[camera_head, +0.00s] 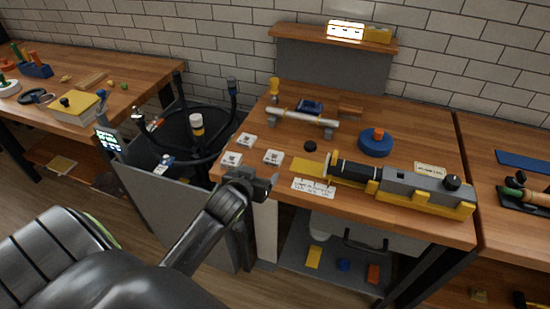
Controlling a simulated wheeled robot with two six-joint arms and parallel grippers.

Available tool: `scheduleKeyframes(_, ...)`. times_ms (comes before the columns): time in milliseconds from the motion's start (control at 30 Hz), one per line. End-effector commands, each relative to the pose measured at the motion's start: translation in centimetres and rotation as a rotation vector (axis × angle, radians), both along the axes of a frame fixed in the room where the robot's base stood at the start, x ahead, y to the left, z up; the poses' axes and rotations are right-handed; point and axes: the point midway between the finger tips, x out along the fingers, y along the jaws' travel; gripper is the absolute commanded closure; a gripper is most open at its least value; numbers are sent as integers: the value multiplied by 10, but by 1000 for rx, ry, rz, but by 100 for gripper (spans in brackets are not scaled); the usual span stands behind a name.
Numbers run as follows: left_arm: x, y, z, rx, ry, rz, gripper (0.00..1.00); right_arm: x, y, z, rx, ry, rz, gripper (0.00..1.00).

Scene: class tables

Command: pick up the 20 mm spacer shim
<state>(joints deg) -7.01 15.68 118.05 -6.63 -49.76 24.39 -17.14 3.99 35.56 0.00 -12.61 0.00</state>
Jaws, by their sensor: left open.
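Three small white square pieces with dark markings lie on the left part of the middle wooden table: one at the back (246,140), one at the front left (232,159) and one at the right (273,157). They look like shims. Their markings are too small to read, so I cannot tell which is 20 mm. My left gripper (268,184) is open and empty at the table's front left edge, just in front of the white pieces and apart from them. My right gripper is not in view.
A grey and yellow fixture (410,188) with a black cylinder fills the table's front right. A white printed card (314,188) lies by the front edge. A dark bin (190,135) is left of the table.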

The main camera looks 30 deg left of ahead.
Motion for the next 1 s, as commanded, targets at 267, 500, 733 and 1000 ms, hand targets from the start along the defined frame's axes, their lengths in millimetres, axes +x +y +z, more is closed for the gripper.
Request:
scheduleKeyframes(267,38,9,-18,1,1,0,23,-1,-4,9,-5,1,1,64)
scheduleKeyframes(500,64,16,-31,0,0,0,23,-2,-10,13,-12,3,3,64)
scheduleKeyframes(733,72,18,-36,0,0,0,23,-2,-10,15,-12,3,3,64)
scheduleKeyframes(1000,90,27,-47,0,2,0,23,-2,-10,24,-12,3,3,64)
